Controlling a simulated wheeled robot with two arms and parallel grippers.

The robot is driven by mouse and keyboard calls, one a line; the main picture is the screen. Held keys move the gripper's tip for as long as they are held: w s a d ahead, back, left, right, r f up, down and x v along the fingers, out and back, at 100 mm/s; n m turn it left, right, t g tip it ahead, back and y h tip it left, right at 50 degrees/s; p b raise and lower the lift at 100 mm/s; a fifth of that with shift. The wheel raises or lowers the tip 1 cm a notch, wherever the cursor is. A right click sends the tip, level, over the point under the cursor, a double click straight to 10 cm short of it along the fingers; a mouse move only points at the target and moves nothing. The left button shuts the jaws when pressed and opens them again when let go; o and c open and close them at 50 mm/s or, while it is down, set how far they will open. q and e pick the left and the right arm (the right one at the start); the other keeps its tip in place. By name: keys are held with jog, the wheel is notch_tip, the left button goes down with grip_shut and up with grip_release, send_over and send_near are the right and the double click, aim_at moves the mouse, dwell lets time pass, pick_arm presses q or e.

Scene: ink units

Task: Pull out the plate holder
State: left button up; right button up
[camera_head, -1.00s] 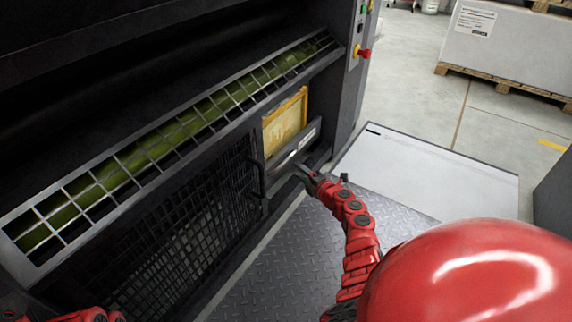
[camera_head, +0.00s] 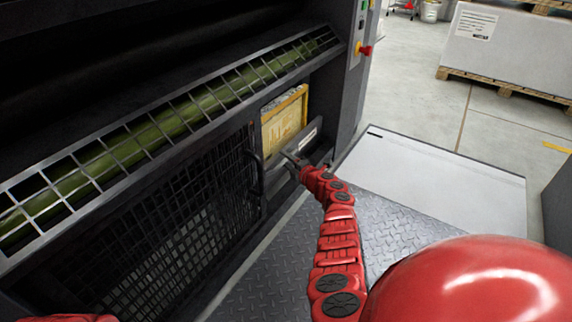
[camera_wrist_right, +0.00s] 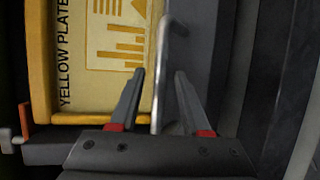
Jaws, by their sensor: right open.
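The plate holder (camera_head: 284,124) sits in an opening low in the dark machine. It has a yellow-orange frame around a pale plate, and a grey front panel (camera_head: 310,134) with a white label. In the right wrist view, the holder (camera_wrist_right: 39,60) shows at left with "YELLOW PLATE" lettering. A thin metal handle bar (camera_wrist_right: 160,60) stands beside it. My right gripper (camera_head: 288,156) is at the panel. In the wrist view, its open fingers (camera_wrist_right: 160,76) are on either side of the bar, apparently not clamped on it. My left gripper is out of view.
A black mesh guard (camera_head: 190,215) with a dark handle (camera_head: 255,175) is left of the holder. Open floor extends right, with a loaded pallet (camera_head: 505,88) behind.

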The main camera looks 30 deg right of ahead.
jog(key=shift+w, duration=0.1)
jog(key=shift+c, duration=0.2)
grip_shut()
dwell(1.3)
